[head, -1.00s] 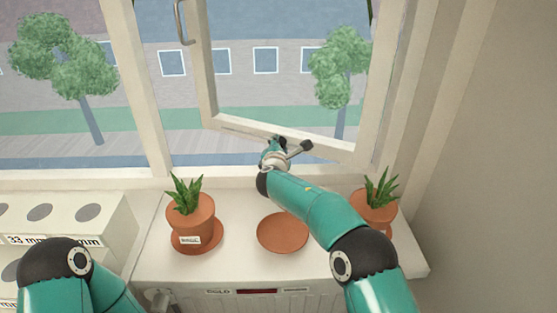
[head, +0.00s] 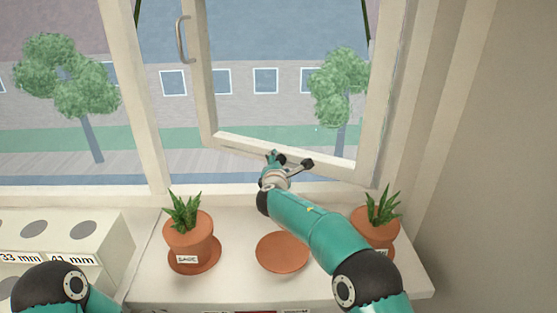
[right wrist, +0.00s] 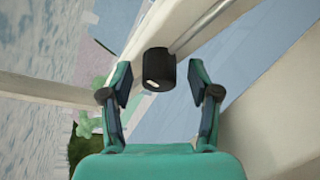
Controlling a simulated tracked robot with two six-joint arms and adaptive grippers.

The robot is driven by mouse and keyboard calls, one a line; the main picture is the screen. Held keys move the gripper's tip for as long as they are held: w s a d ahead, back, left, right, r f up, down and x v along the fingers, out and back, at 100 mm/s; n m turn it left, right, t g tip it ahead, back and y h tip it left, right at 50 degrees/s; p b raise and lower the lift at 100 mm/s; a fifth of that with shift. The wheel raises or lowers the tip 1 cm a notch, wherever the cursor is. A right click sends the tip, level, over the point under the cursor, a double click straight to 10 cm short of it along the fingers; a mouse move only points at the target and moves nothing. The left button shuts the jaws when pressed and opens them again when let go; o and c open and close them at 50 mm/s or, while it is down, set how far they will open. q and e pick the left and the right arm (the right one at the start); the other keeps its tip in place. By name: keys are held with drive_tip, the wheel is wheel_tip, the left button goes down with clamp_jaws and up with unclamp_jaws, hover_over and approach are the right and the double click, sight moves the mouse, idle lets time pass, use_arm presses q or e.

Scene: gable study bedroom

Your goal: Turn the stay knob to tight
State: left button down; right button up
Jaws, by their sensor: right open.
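The stay knob (right wrist: 159,70) is a black cylinder with a white mark, at the end of a thin metal stay rod (right wrist: 200,25) along the window frame in the right wrist view. My right gripper (right wrist: 159,82) is open, with one finger on each side of the knob. I see gaps between fingers and knob; its depth relative to the fingertips is hard to judge. In the head view my right gripper (head: 274,158) is at the bottom rail of the opened window sash (head: 240,144), and the knob is not clear there. My left gripper is out of view; only part of that arm shows.
The sill (head: 225,285) holds a potted plant (head: 188,232) on the left, an empty terracotta saucer (head: 281,253) in the middle, and another potted plant (head: 380,230) right beside my right arm. A white holed box (head: 100,250) stands at the left.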

wheel_tip(320, 180, up, 10)
drive_tip(key=shift+f, duration=0.15)
idle(0.3)
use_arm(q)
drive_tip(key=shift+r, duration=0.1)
use_arm(e)
drive_tip(key=shift+s, duration=0.1)
